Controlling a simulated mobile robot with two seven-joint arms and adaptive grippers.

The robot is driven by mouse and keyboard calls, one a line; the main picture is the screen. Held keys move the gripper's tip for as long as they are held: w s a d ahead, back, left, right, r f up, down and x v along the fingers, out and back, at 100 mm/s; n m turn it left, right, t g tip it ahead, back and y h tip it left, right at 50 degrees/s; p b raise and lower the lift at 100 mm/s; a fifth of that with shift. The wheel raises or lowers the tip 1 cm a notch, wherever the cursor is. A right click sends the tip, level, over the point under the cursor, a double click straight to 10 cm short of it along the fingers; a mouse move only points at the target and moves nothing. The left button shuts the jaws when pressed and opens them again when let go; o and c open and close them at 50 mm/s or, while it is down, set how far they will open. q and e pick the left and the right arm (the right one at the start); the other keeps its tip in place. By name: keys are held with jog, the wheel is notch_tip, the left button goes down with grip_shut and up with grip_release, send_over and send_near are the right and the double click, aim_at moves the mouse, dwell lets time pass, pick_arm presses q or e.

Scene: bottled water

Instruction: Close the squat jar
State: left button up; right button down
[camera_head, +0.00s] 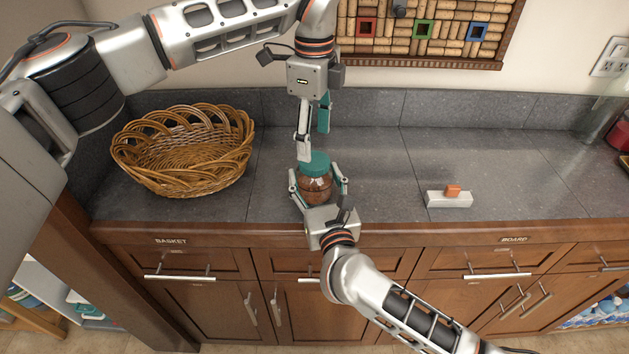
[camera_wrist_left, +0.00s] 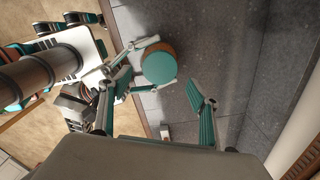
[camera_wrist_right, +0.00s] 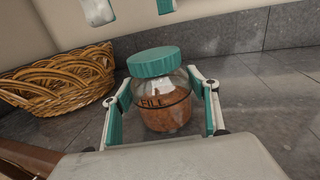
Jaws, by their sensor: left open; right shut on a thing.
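The squat jar (camera_head: 316,190) is clear glass with brown contents and stands upright on the counter near its front edge. Its teal lid (camera_head: 314,164) sits on the mouth; it also shows in the right wrist view (camera_wrist_right: 153,62). I cannot tell whether the lid is screwed tight. My right gripper (camera_head: 318,184) is shut around the jar body, one finger on each side. My left gripper (camera_head: 313,142) is open and empty, fingers pointing down just above the lid and apart from it. In the left wrist view the lid (camera_wrist_left: 158,67) lies beyond the open fingers.
A wicker basket (camera_head: 185,150) stands on the counter to the left. A white block with an orange piece (camera_head: 449,198) lies to the right. Glassware (camera_head: 602,115) stands at the far right. A corkboard (camera_head: 430,30) hangs on the wall behind. The counter right of the jar is mostly clear.

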aim_at(314, 160)
pick_arm(q)
jog(key=shift+f, duration=2.65)
jog(key=c, duration=1.2)
